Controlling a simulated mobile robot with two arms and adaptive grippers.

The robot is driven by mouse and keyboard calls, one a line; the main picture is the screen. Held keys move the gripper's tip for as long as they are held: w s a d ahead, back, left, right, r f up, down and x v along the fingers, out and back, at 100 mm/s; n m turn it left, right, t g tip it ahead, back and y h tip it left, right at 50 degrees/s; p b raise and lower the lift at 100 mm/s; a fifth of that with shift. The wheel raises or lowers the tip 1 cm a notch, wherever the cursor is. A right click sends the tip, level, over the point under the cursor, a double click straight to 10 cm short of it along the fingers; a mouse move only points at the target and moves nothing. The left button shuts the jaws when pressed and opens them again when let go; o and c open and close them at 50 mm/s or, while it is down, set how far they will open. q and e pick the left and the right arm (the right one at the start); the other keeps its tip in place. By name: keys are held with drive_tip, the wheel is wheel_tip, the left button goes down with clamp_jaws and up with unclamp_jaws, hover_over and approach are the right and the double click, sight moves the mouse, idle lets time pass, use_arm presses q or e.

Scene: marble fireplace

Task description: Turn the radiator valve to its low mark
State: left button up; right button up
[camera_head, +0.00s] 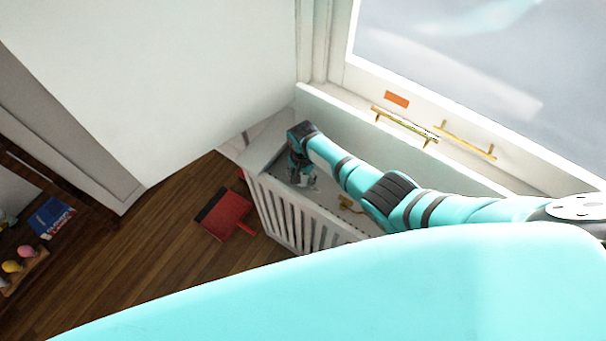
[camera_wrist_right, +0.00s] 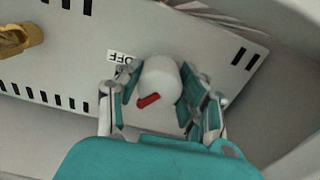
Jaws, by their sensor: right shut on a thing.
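The radiator (camera_head: 283,219) is a white slatted box under the window in the head view. Its grey-white top panel (camera_wrist_right: 70,62) fills much of the right wrist view. The valve is a round white knob (camera_wrist_right: 159,77) with a red pointer mark near its lower left edge. A small "OFF" label (camera_wrist_right: 118,57) lies on the panel to the knob's upper left. My right gripper (camera_head: 304,180) reaches down at the radiator's far left end. In the wrist view its fingers (camera_wrist_right: 160,95) are shut on the knob from both sides. No low mark is readable. My left gripper is out of view.
A brass object (camera_head: 349,203) lies on the radiator top. Brass handles (camera_head: 405,125) and an orange label (camera_head: 397,99) are on the window frame. A red dustpan (camera_head: 226,212) is on the wooden floor. A white wall panel (camera_head: 160,80) stands close to the left.

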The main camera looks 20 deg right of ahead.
sight(303, 175)
drive_tip(key=n, duration=0.6)
drive_tip(key=shift+n+p, duration=0.3)
drive_tip(key=shift+p, duration=0.05)
idle(0.5)
drive_tip(key=o, duration=1.1)
drive_tip(key=shift+o, duration=0.2)
drive_tip(key=shift+r, duration=0.1)
wheel_tip(303, 175, up, 12)
drive_tip(key=shift+s, duration=0.1)
